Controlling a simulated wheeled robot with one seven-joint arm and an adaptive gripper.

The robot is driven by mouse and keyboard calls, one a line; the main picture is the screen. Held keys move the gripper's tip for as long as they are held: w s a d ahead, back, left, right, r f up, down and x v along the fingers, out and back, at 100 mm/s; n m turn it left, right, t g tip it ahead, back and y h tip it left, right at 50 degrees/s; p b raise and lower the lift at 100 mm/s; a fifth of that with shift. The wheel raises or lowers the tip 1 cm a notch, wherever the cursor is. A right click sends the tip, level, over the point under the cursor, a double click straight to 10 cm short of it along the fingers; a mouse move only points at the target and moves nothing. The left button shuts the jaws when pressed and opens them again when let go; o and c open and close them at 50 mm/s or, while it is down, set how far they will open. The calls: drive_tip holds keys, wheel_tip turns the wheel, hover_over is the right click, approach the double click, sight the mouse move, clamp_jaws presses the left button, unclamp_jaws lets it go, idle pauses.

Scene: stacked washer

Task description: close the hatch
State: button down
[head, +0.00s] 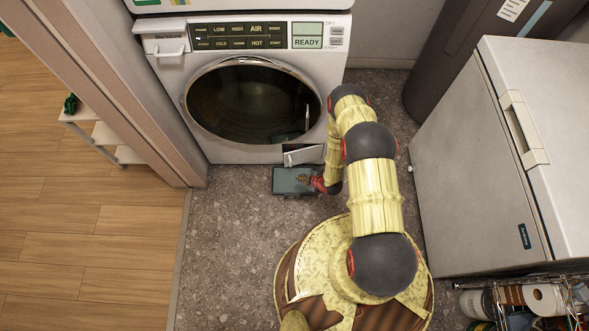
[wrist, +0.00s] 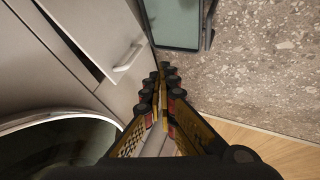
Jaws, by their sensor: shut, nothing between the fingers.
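The front-loading washer (head: 192,118) stands upright, and its round glass door (head: 250,98) looks shut. A small white hatch panel (head: 303,155) shows low on the washer's right front. In the wrist view the white panel (wrist: 102,35) has a bar handle, with a dark gap along one edge, so it looks ajar; its hinge cannot be made out. My gripper (head: 303,179) is low in front of the washer, just below the panel. In the wrist view my gripper (wrist: 164,75) is shut and empty, beside the handle with a visible gap.
A flat teal, dark-framed object (head: 284,184) lies low by my gripper; it also shows in the wrist view (wrist: 176,22). A white chest freezer (head: 470,165) stands to the right. A wire rack (head: 495,305) is at lower right. Speckled floor (head: 235,245) is clear at left.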

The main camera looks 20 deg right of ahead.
drive_tip(key=w+a+f+b, duration=0.1)
drive_tip(key=w+f+b, duration=0.5)
drive_tip(key=w+f, duration=0.2)
drive_tip(key=shift+w+a, duration=0.3)
drive_tip(key=shift+w, duration=0.35)
